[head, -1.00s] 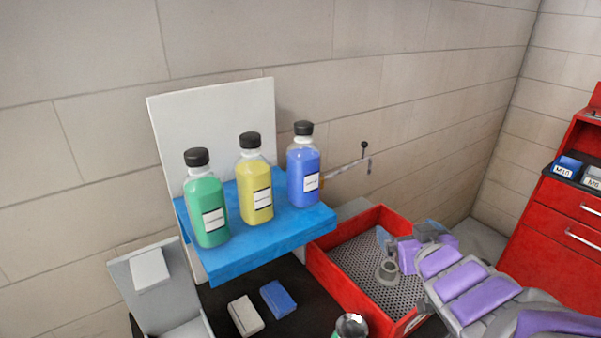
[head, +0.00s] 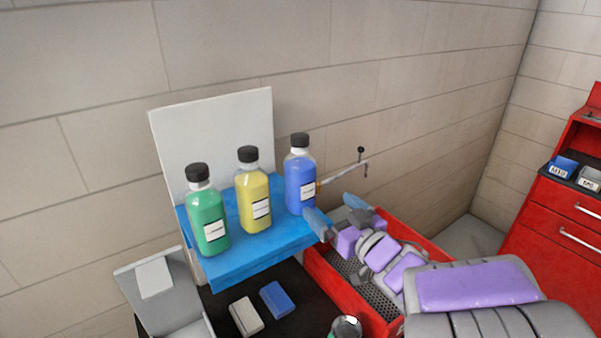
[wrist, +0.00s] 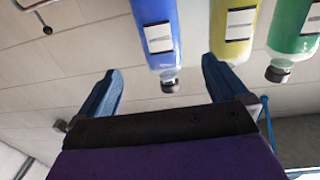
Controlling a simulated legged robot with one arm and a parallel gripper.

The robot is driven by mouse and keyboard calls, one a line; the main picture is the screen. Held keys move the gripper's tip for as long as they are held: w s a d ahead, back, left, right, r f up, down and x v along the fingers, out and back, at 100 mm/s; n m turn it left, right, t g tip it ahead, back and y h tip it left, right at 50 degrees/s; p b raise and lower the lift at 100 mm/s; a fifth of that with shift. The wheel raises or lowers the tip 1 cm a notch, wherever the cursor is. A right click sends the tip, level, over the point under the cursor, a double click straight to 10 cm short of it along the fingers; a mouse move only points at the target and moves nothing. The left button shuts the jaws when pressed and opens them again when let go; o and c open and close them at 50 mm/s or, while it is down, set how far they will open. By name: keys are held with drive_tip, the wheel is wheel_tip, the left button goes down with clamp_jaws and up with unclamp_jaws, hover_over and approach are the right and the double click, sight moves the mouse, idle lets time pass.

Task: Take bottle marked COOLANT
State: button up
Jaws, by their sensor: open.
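Three capped bottles stand upright in a row on a blue shelf (head: 232,270): a green bottle (head: 208,214), a yellow bottle (head: 253,190) and a blue bottle (head: 298,172). Each has a white label, too small to read, so I cannot tell which says COOLANT. My gripper (head: 336,212) is open and empty, just right of the blue bottle, one finger overlapping its lower edge in the head view. The wrist view shows the bottles upside down: the blue bottle (wrist: 157,28) lies between my open fingers, with the yellow bottle (wrist: 233,25) and green bottle (wrist: 291,28) to the right.
A white panel (head: 215,125) stands behind the shelf. A red tray (head: 375,322) lies under my arm. A white box (head: 245,316) and a blue box (head: 277,299) lie below the shelf. A thin lever (head: 345,173) sticks out behind the blue bottle. A red cabinet (head: 560,215) stands at right.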

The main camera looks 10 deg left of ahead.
sight(307, 188)
drive_tip(key=x, duration=0.7)
drive_tip(key=shift+w+a+f, duration=0.1)
drive_tip(key=shift+a+f, duration=0.15)
drive_tip(key=shift+a, duration=0.15)
drive_tip(key=shift+w+a+r, duration=0.15)
drive_tip(key=shift+w+a, duration=0.15)
drive_tip(key=shift+w, duration=0.05)
drive_tip(key=b+x, duration=0.1)
drive_tip(key=x, duration=0.4)
drive_tip(key=shift+f, duration=0.2)
drive_tip(key=shift+d, duration=0.1)
drive_tip(key=shift+c, duration=0.4)
drive_tip(key=c, duration=1.4)
